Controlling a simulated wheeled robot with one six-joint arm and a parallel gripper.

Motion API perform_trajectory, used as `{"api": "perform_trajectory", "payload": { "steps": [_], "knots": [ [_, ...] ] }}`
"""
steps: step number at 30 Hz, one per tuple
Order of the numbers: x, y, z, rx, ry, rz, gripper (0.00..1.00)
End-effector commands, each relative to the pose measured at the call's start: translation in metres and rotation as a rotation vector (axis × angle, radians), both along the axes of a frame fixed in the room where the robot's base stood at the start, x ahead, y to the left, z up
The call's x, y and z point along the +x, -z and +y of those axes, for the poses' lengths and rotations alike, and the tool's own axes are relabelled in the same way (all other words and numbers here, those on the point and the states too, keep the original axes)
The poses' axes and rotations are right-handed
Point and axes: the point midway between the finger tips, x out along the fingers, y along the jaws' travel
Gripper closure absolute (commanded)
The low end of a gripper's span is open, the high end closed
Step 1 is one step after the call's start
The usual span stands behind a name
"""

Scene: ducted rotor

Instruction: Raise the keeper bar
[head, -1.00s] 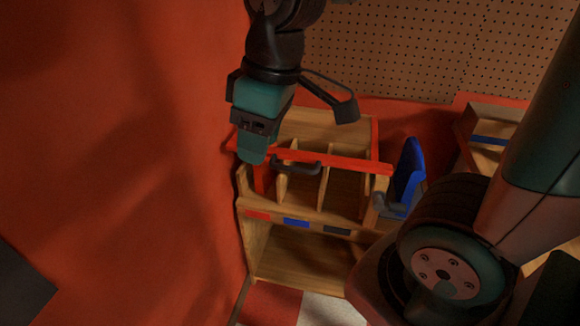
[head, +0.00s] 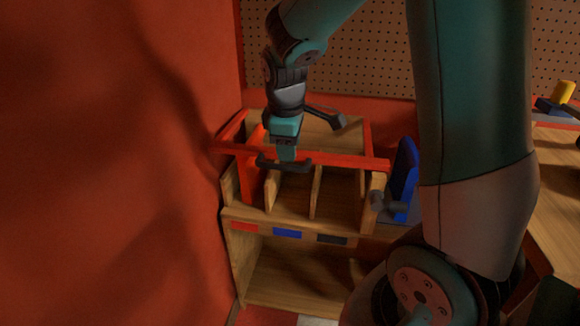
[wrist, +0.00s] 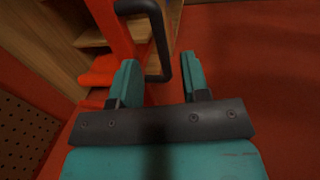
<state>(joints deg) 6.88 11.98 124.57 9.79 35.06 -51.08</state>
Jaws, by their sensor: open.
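The keeper bar (head: 348,162) is a long red bar lying across the front of a wooden rack. It has a dark handle (head: 302,164) near its middle. In the wrist view the red bar (wrist: 112,30) runs beside the left finger. The dark handle (wrist: 158,35) reaches between the two teal fingertips, with gaps visible to both sides. My gripper (head: 286,153) is at the handle in the head view, pointing down. In the wrist view my gripper (wrist: 160,65) is open and has not closed on the handle. The gripper partly hides the bar in the head view.
The wooden rack (head: 262,222) has upright dividers and red, blue and dark labels. A blue upright piece (head: 405,172) stands by the bar's right end. A red wall (head: 110,180) is close on the left. A pegboard (head: 370,60) is behind.

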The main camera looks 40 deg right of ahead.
Motion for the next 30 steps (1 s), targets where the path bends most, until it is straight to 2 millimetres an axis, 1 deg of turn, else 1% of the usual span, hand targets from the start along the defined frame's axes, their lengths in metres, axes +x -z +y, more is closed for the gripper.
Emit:
{"api": "perform_trajectory", "payload": {
  "steps": [1, 3, 7, 12, 20, 21, 26, 30],
  "knots": [
    [0.001, 0.014, -0.002, 0.001, 0.002, 0.005, 0.58],
    [0.002, 0.026, -0.004, 0.001, 0.002, 0.005, 0.58],
    [0.004, 0.042, -0.006, 0.001, 0.000, 0.003, 0.58],
    [0.006, 0.051, -0.008, 0.001, 0.000, 0.001, 0.58],
    [0.006, 0.052, -0.008, 0.001, 0.000, 0.000, 0.58],
    [0.006, 0.051, -0.008, 0.001, 0.000, 0.000, 0.62],
    [0.006, 0.051, -0.008, 0.001, 0.000, 0.000, 0.99],
    [0.006, 0.051, -0.008, 0.001, 0.000, 0.000, 1.00]
  ]
}}
